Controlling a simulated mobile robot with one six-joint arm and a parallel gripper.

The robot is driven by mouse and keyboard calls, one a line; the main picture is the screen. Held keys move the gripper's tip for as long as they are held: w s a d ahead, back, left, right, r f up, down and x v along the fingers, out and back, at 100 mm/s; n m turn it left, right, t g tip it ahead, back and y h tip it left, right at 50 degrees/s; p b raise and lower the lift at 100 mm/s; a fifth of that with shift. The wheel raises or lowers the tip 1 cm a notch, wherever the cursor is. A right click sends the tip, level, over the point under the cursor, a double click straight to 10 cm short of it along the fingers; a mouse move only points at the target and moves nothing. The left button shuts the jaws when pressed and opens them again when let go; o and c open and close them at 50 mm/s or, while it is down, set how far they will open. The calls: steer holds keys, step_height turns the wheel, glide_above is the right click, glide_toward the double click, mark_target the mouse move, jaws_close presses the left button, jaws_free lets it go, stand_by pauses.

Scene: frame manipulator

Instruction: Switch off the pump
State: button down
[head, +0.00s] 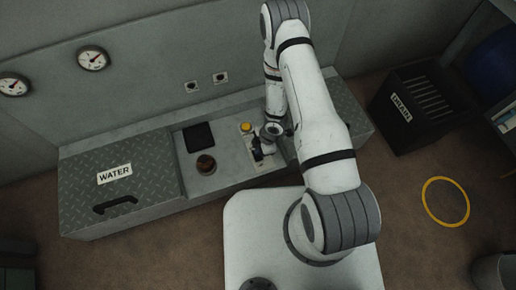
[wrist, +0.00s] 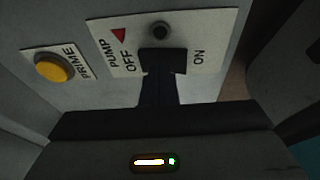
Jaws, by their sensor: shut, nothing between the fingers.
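The white pump plate (wrist: 210,32) fills the upper middle of the wrist view. It reads PUMP, OFF at the left and ON at the right, with a red triangle (wrist: 118,35) by OFF. A small dark round part (wrist: 159,31) of the switch shows between the labels; its position is unclear. My gripper (wrist: 162,62) is shut and empty, its dark fingertips just below that part in the picture. I cannot tell whether they touch it. In the head view my gripper (head: 257,152) is low over the bench panel, hiding much of the plate.
A yellow PRIME button (wrist: 52,68) sits left of the pump plate; it also shows in the head view (head: 246,127). A brown round knob (head: 206,164) and dark square (head: 198,137) are further left. A WATER hatch (head: 145,190) and DRAIN bin (head: 408,122) flank the panel.

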steer(key=shift+s+d+r, duration=0.1)
steer(key=shift+s, duration=0.1)
steer(key=shift+r, duration=0.25)
steer(key=w+d+r+p, duration=0.2)
steer(key=w+r+p, duration=0.1)
steer(key=r+p, duration=0.6)
step_height(320, 180, up, 4)
steer(key=shift+w+f, duration=0.1)
steer(key=shift+w, duration=0.1)
